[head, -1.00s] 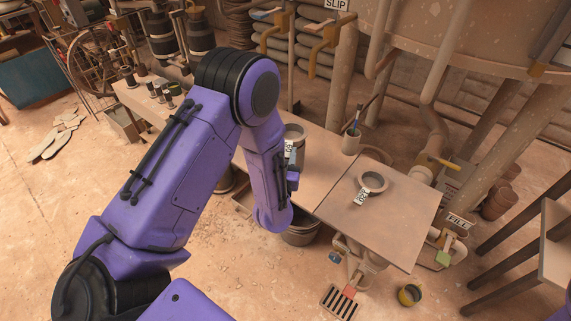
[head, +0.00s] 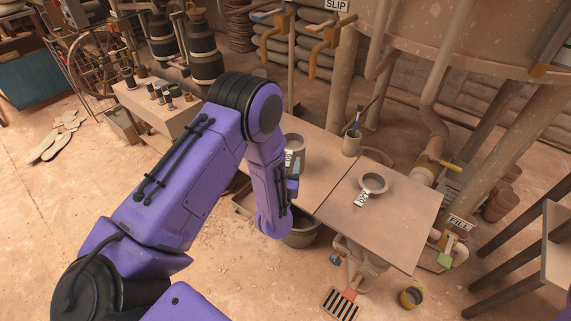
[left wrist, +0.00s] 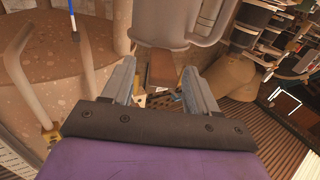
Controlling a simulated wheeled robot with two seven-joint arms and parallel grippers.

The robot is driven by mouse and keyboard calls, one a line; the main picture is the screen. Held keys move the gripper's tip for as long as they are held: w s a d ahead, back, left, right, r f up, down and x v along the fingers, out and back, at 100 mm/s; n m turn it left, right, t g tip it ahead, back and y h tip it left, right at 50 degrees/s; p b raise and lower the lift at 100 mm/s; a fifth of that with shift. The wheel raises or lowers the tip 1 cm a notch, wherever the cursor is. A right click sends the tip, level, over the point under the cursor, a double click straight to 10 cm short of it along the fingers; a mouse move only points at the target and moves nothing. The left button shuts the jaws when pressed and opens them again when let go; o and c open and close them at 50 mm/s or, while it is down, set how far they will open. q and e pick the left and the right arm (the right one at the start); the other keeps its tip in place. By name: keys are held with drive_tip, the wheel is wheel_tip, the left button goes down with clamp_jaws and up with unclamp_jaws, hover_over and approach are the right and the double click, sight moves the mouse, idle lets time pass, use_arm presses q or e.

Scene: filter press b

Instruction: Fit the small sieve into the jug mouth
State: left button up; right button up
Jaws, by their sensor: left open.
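A small round dish-like piece with a grey middle and a white tag, which looks like the sieve (head: 373,182), lies on the table's right part. My right gripper is out of view.
A cup with a brush (head: 352,140) stands at the table's back edge. Pipes and a yellow valve (head: 440,163) are beyond the table's right side. A bucket (head: 301,232) sits below the front edge. The tabletop (head: 390,235) in front of the round piece is clear.

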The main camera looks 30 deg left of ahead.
use_arm(q)
drive_tip(key=b+v, duration=0.1)
drive_tip(key=v, duration=1.1)
drive_tip(key=s+a+f+n+g+h, duration=0.1)
drive_tip(key=s+f+g+h, duration=0.1)
drive_tip(key=s+f+g, duration=0.4)
drive_tip(key=s+a+f+n+g+h, duration=0.1)
drive_tip(key=s+f+g+h, duration=0.1)
drive_tip(key=s+f+g, duration=0.5)
drive_tip(key=s+f, duration=0.6)
drive_tip(key=s, duration=0.2)
drive_tip(key=shift+s+a+f, duration=0.2)
drive_tip(key=shift+s+a, duration=0.15)
drive_tip(key=shift+a, duration=0.05)
